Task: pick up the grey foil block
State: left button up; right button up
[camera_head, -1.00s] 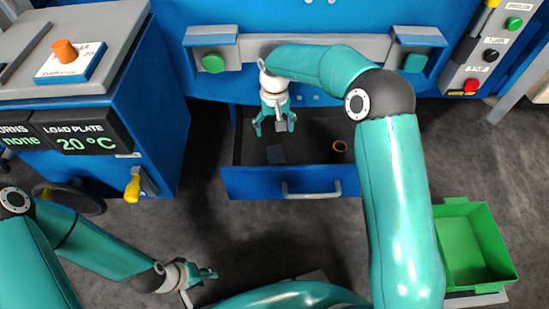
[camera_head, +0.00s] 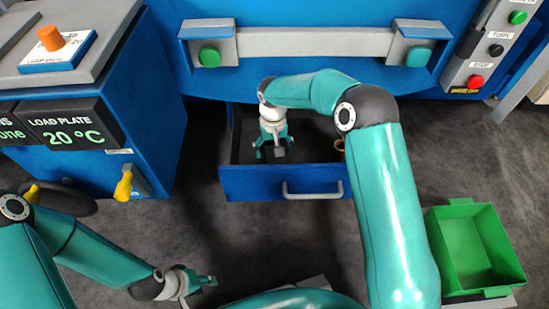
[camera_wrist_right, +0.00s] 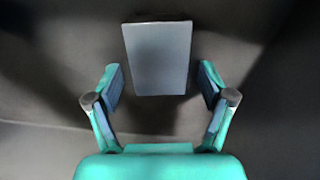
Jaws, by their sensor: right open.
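The grey foil block (camera_wrist_right: 158,58) shows in the right wrist view as a flat-faced rectangular block on a dark floor. It lies ahead of my open right gripper (camera_wrist_right: 161,82), its near end between the two fingertips with gaps on both sides. I cannot tell how far below the fingers it is. In the head view my right gripper (camera_head: 273,153) is down in the open drawer (camera_head: 255,184) and hides the block. My left gripper (camera_head: 205,281) is low on the left, away from the drawer; its jaw opening is unclear.
A brown ring (camera_head: 339,145) lies in the drawer, partly behind my right arm. A green bin (camera_head: 440,232) stands at the right. A blue cabinet with a load plate display (camera_head: 75,125) is at the left. The drawer's front wall and handle (camera_head: 312,196) stand near my right gripper.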

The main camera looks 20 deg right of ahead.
jog(key=c, duration=0.9)
jog(key=shift+r, duration=0.15)
